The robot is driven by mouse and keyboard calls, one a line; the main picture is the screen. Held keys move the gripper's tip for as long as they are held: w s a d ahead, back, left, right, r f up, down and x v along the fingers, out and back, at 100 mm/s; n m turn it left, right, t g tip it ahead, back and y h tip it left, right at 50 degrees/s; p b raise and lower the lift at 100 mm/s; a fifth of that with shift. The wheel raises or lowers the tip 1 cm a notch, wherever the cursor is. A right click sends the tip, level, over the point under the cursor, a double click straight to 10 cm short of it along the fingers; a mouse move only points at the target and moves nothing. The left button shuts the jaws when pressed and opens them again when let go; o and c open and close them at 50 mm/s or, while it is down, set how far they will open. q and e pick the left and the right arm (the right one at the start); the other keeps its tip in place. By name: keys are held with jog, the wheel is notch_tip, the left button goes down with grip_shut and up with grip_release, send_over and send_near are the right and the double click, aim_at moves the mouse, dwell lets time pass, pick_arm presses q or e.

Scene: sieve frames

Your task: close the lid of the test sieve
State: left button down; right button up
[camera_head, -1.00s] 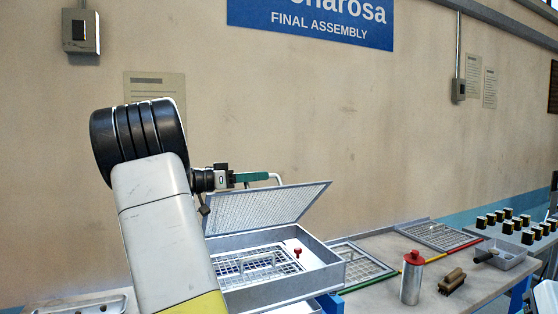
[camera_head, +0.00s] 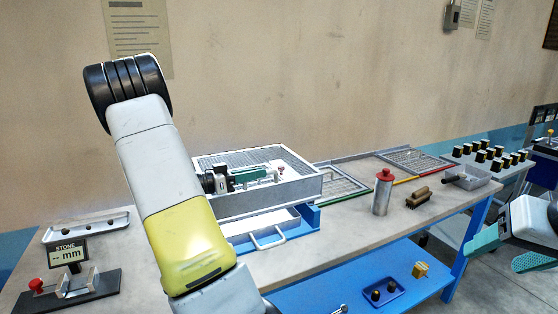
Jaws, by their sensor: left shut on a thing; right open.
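The test sieve (camera_head: 300,190) is a grey metal box on the workbench, left of the bench's middle. My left gripper (camera_head: 268,175), with teal fingers, is over the top of the box, shut on the lid's handle (camera_head: 281,172). My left arm hides the left side of the box. My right gripper (camera_head: 507,252) is open and empty at the right edge, off the bench's right end.
A blue stand with a white tray (camera_head: 262,229) and handle is under the sieve. A red-capped canister (camera_head: 382,192), a brush (camera_head: 418,197) and a scoop (camera_head: 472,178) stand to the right. Mesh frames (camera_head: 414,160) lie behind. A scale display (camera_head: 68,252) is at left.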

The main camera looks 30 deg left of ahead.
pick_arm(q)
jog(key=shift+d+f, duration=0.15)
jog(key=shift+f, duration=0.5)
jog(key=shift+s+f, duration=0.1)
jog(key=c, duration=1.5)
grip_release()
jog(key=shift+o, duration=0.2)
jog(key=shift+r, duration=0.45)
notch_tip(320, 180, up, 3)
jog(key=shift+f, duration=0.1)
jog(key=s+d+r, duration=0.1)
jog(key=s+d, duration=0.8)
jog(key=s, duration=0.3)
jog(key=shift+s+d+r, duration=0.3)
jog(key=shift+s+d, duration=0.05)
jog(key=shift+d, duration=0.05)
